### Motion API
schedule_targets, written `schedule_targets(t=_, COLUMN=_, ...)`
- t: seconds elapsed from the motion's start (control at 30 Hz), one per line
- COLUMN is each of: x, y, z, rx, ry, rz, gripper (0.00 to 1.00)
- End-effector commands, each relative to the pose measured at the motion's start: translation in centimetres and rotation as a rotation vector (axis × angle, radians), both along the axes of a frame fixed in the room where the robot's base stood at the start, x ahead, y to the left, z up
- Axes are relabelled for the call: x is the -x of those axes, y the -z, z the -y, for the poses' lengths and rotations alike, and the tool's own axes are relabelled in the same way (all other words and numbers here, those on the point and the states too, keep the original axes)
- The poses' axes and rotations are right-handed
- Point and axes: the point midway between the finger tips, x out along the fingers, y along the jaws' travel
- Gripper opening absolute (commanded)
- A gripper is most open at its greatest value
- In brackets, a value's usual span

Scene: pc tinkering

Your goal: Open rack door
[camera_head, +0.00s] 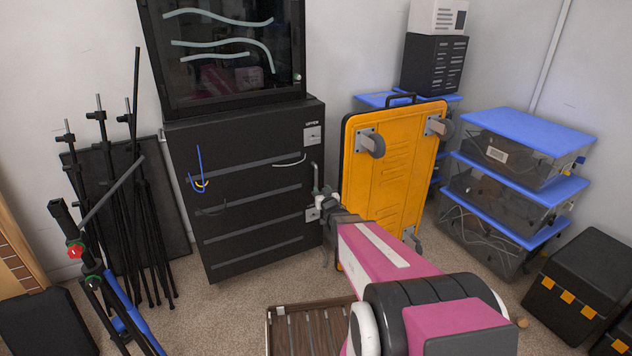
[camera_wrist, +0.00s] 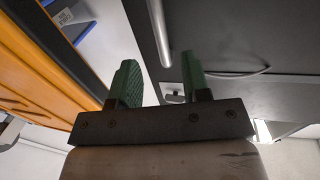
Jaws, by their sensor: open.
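The black rack (camera_head: 249,240) stands against the back wall, its lower front panel facing me and looking shut. A grey upright bar handle (camera_head: 315,174) is on the right edge of this panel. My gripper (camera_head: 322,194) is at the right edge of the panel, just below the visible part of the handle. In the wrist view my gripper (camera_wrist: 158,75) has its two green fingers apart. The handle (camera_wrist: 159,32) shows ahead, in line with the gap between them. I cannot tell whether any finger touches it. My arm hides the rack's lower right side.
A yellow cart (camera_head: 388,170) leans upright just right of the rack. Clear bins with blue lids (camera_head: 530,130) and black cases (camera_head: 585,285) stand at the right. Black stands (camera_head: 120,200) crowd the left. Carpet (camera_head: 215,315) is clear before the rack; a wooden case (camera_head: 300,335) lies nearer.

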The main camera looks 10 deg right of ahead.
Motion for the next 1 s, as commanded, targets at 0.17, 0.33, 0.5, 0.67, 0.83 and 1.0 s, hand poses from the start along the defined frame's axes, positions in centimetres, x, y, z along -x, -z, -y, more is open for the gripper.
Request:
schedule_targets(t=0.17, x=-3.1, y=0.1, z=-0.3, rx=0.000, ry=0.001, rz=0.000, gripper=0.43)
schedule_targets(t=0.33, x=-6.2, y=0.2, z=-0.6, rx=0.000, ry=0.001, rz=0.000, gripper=0.43)
schedule_targets(t=0.5, x=-8.5, y=0.1, z=-1.0, rx=0.000, ry=0.001, rz=-0.001, gripper=0.43)
schedule_targets(t=0.67, x=-9.2, y=0.0, z=-1.1, rx=0.000, ry=0.001, rz=-0.001, gripper=0.43)
schedule_targets(t=0.83, x=-9.1, y=0.0, z=-1.1, rx=0.000, ry=0.001, rz=-0.002, gripper=0.43)
schedule_targets(t=1.0, x=-9.1, y=0.0, z=-1.1, rx=0.000, ry=0.001, rz=-0.002, gripper=0.04)
